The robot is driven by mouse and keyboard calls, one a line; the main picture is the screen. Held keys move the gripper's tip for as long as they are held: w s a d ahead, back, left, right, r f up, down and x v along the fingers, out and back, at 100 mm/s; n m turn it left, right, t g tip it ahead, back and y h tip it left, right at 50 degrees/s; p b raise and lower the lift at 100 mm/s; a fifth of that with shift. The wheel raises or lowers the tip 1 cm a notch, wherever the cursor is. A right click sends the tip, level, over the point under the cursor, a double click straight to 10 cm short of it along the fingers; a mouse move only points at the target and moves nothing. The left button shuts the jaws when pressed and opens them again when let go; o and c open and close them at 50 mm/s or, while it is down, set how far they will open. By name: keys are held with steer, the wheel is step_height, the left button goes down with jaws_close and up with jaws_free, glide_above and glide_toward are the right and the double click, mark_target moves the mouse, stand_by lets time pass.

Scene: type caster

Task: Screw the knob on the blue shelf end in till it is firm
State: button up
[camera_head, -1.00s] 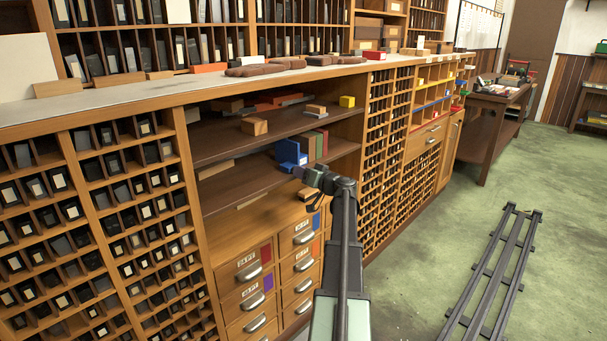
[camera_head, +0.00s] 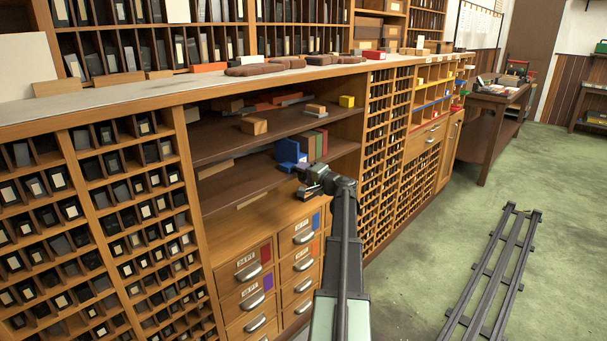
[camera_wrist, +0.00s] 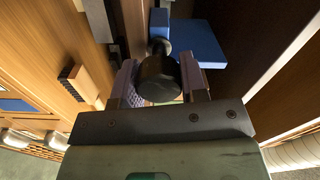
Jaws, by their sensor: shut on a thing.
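The blue shelf end (camera_head: 289,152) stands on the lower shelf of the open bay, left of a few upright books. The dark knob (camera_wrist: 159,78) sits in front of that collar. My gripper (camera_wrist: 158,84) is shut on the knob, one finger on each side of it. In the head view my gripper (camera_head: 306,178) reaches the front of the shelf end and hides the knob. How deep the knob is screwed in cannot be seen.
Red and green books (camera_head: 318,145) stand right of the shelf end. The shelf board (camera_head: 240,184) lies beneath, with label drawers (camera_head: 250,270) below it. A wooden block (camera_head: 254,126) and a yellow block (camera_head: 347,101) lie on the shelf above. Floor rails (camera_head: 495,270) lie to the right.

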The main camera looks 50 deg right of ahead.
steer(key=m, duration=0.6)
steer(key=shift+f, duration=0.15)
steer(key=m, duration=0.5)
steer(key=shift+m, duration=0.3)
steer(key=o, duration=0.9)
steer(key=s, duration=0.7)
steer(key=s+a, duration=0.1)
steer(key=s, duration=0.3)
